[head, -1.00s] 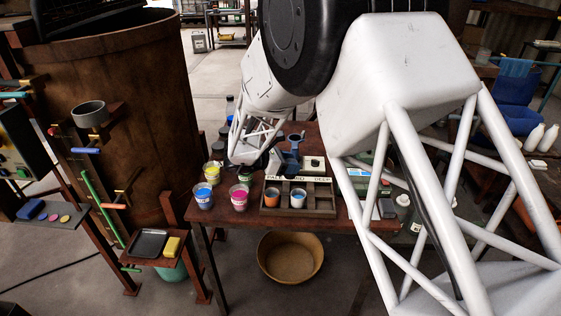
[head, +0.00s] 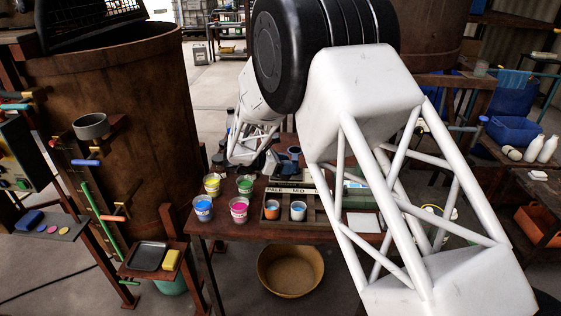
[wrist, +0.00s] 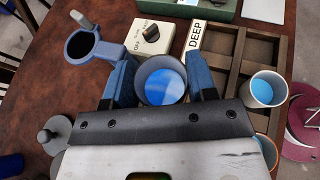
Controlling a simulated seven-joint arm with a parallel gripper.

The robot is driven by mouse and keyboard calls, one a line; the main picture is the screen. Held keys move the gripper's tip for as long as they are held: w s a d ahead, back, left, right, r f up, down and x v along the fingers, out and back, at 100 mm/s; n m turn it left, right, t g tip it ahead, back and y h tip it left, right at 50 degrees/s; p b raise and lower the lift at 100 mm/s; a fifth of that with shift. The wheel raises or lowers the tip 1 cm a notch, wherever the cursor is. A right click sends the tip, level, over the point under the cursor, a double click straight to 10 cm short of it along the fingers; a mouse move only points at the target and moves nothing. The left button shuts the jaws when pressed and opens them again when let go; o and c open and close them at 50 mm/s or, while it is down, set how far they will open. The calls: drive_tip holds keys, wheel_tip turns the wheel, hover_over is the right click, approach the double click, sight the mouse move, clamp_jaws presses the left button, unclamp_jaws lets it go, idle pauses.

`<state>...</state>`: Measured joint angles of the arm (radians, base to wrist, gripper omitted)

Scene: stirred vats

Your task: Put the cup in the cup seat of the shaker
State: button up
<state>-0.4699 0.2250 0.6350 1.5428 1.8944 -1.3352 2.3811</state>
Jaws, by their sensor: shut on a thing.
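My gripper (wrist: 162,70) has its two blue fingers shut on a grey cup (wrist: 163,80) with bright blue liquid. The cup is seen from above between the fingers. The shaker's cup seat (wrist: 82,45) is a blue-grey ring with a dark, empty hollow, up and left of the held cup and apart from it. The shaker's white control box (wrist: 153,36) with a black dial is beside it. In the head view the blue seat (head: 293,152) shows just right of my gripper (head: 243,158); the held cup cannot be made out there.
A wooden compartment tray (wrist: 222,95) marked DEEP holds a cup of light blue (wrist: 268,89). Blue (head: 203,208), pink (head: 239,210), yellow (head: 211,185) and green (head: 245,185) cups stand at the table's left. A grey lidded knob (wrist: 55,133) is at lower left.

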drive_tip(key=shift+w+a+f, duration=0.15)
drive_tip(key=shift+w+a, duration=0.25)
drive_tip(key=shift+w, duration=1)
drive_tip(key=shift+w+a+f, duration=0.15)
drive_tip(key=shift+w+a, duration=0.2)
drive_tip(key=shift+w, duration=1.05)
drive_tip(key=shift+w+a+f, duration=0.15)
drive_tip(key=shift+w+a, duration=0.25)
drive_tip(key=shift+w, duration=1)
drive_tip(key=shift+f, duration=1.75)
drive_tip(key=shift+f, duration=0.1)
drive_tip(key=o, duration=0.9)
